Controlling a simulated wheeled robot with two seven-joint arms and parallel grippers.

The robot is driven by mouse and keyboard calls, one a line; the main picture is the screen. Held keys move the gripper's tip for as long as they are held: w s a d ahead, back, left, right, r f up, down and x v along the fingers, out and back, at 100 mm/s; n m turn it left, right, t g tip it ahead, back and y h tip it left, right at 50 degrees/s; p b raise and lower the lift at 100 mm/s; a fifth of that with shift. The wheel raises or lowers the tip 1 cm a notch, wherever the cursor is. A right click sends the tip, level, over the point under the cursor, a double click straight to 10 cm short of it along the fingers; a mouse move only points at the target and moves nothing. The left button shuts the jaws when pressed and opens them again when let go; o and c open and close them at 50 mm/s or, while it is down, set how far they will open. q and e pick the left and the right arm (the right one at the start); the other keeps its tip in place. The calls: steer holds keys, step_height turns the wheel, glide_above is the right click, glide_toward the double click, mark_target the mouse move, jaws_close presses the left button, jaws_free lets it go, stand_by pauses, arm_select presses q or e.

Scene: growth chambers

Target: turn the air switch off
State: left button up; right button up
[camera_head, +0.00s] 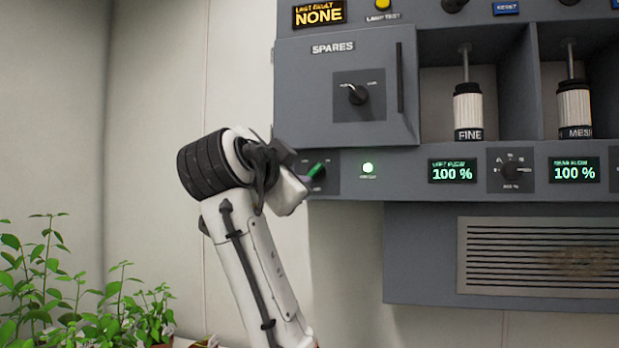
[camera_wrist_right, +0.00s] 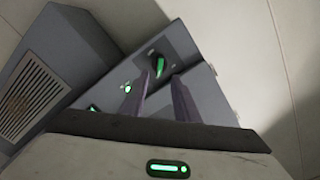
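The switch with a green handle (camera_head: 316,171) sits on a dark plate at the lower left of the grey panel, tilted up to the right. Its label is too small to read. A round green lamp (camera_head: 368,168) glows to its right. My right gripper (camera_head: 297,188) is just left of and below the switch, partly hidden by its own wrist. In the wrist view, my right gripper (camera_wrist_right: 158,80) has two fingers apart and nothing between them. The green handle (camera_wrist_right: 159,67) shows just beyond the fingertips, lined up with the gap; contact cannot be told. My left gripper is not in view.
The SPARES door (camera_head: 345,75) with a black knob (camera_head: 357,95) is above the switch. A dial (camera_head: 510,172) stands between two 100 % displays (camera_head: 452,171) at right. A vent grille (camera_head: 540,257) is below. Green plants (camera_head: 60,290) stand at lower left.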

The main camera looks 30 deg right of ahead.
mark_target(311, 173)
steer(key=p+x, duration=0.1)
steer(key=x, duration=0.3)
steer(key=p+x, duration=0.2)
steer(key=x, duration=0.3)
steer(key=shift+s+r, duration=0.15)
steer(key=shift+r, duration=0.1)
steer(key=shift+w+d+f, duration=0.1)
steer(key=shift+w+d, duration=0.35)
steer(key=shift+d, duration=0.1)
jaws_close()
